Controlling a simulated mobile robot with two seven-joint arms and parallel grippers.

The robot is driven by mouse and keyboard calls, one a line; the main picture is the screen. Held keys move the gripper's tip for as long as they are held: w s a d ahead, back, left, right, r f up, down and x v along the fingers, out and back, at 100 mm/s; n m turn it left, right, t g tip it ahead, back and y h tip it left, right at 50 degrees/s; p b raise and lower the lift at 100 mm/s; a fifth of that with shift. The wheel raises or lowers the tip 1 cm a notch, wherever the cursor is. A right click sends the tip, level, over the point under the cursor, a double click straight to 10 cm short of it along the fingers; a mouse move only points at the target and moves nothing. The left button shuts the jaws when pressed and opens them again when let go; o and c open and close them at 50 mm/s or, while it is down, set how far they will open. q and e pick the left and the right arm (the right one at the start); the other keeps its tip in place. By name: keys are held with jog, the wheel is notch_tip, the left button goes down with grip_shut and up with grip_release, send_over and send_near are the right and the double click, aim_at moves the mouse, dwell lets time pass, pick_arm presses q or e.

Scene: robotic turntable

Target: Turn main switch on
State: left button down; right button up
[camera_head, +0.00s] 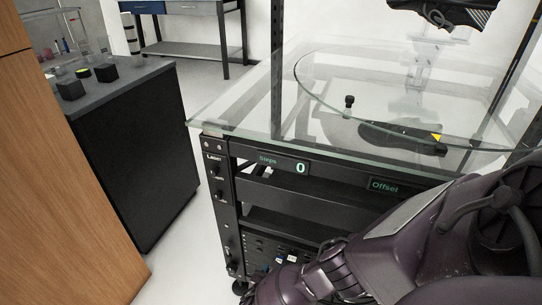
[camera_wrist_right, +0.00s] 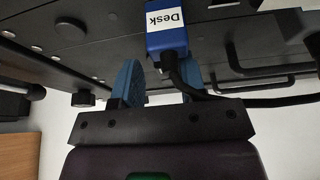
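My right arm covers the lower right of the head view. In the right wrist view my right gripper (camera_wrist_right: 160,82) shows two blue fingers set apart, so it is open. A blue plug labelled "Desk" (camera_wrist_right: 167,30) with a black cable is just beyond and between the fingers; I cannot tell if they touch it. The dark panel (camera_wrist_right: 100,45) behind it carries round knobs and handles. In the head view, the rack's lower panel (camera_head: 262,247) has small controls, partly hidden by my arm. I cannot pick out a main switch for certain. My left gripper is not in view.
The glass-topped turntable rack (camera_head: 240,108) has a "Steps" display (camera_head: 300,168) reading 0 and a side strip labelled "Laser" (camera_head: 214,157). A black cabinet (camera_head: 150,140) and a wooden panel (camera_head: 60,190) stand at left. Free floor lies between cabinet and rack.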

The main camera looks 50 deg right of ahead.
jog(key=shift+w+d+f, duration=0.1)
jog(key=shift+w+d, duration=0.1)
jog(key=shift+d, duration=0.15)
grip_shut()
